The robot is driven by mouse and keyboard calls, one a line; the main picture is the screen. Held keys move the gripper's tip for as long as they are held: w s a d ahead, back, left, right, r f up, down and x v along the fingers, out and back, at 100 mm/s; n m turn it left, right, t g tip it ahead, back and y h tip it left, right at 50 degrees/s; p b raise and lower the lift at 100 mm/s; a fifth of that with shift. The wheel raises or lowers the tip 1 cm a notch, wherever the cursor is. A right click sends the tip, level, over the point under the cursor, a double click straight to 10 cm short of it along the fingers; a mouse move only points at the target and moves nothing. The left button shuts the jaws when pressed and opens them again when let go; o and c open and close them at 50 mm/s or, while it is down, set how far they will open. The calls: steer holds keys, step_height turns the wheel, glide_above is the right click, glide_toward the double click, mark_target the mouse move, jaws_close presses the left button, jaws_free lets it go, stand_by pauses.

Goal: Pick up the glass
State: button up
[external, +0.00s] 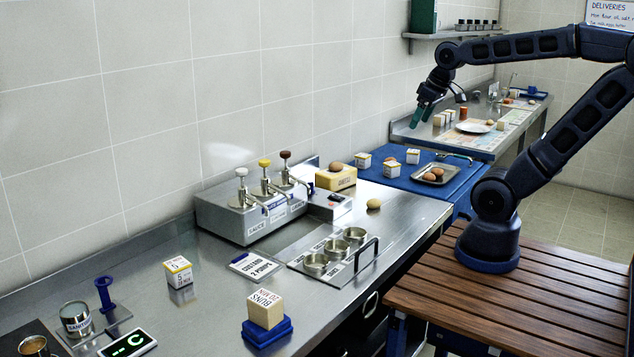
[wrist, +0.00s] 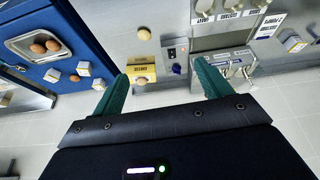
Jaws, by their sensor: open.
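My gripper (external: 424,112) is up in the air near the tiled wall, above the area where the blue surface meets the far counter. In the wrist view my gripper (wrist: 162,72) has its two teal fingers wide apart with nothing between them. I cannot pick out a glass in either view. Small objects on the far counter (external: 404,133) are too small to tell apart fully.
A steel pump dispenser (external: 222,219), metal cups (external: 315,264) and a buns box (external: 265,309) stand on the near counter. A yellow box (external: 330,180) carries an egg. An egg tray (external: 455,177) lies on the blue surface (external: 398,192). A white plate (external: 473,126) lies beyond.

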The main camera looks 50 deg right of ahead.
steer(key=w+a+r+n+g, duration=0.15)
steer(key=w+a, duration=0.25)
steer(key=w, duration=0.4)
steer(key=w+a+r+n, duration=0.3)
steer(key=w+a, duration=0.1)
steer(key=w, duration=0.5)
steer(key=w+a+r+n, duration=0.2)
steer(key=w+a, duration=0.2)
steer(key=w, duration=0.4)
steer(key=w+a+f+n+g, duration=0.1)
steer(key=w+a+f+n, duration=0.35)
steer(key=w+a, duration=0.95)
steer(key=n+g, duration=0.2)
steer(key=n, duration=0.2)
glide_toward(186, 226)
steer(key=w+d, duration=0.2)
steer(key=d, duration=0.1)
steer(key=shift+w+a+f, duration=0.1)
steer(key=shift+a+f, duration=0.15)
steer(key=shift+f, duration=1.65)
steer(key=shift+w+a+f, duration=0.1)
steer(key=shift+a+f, duration=0.2)
steer(key=shift+f, duration=1.65)
steer(key=shift+a+f, duration=0.25)
steer(key=shift+f, duration=1.65)
steer(key=shift+c, duration=0.3)
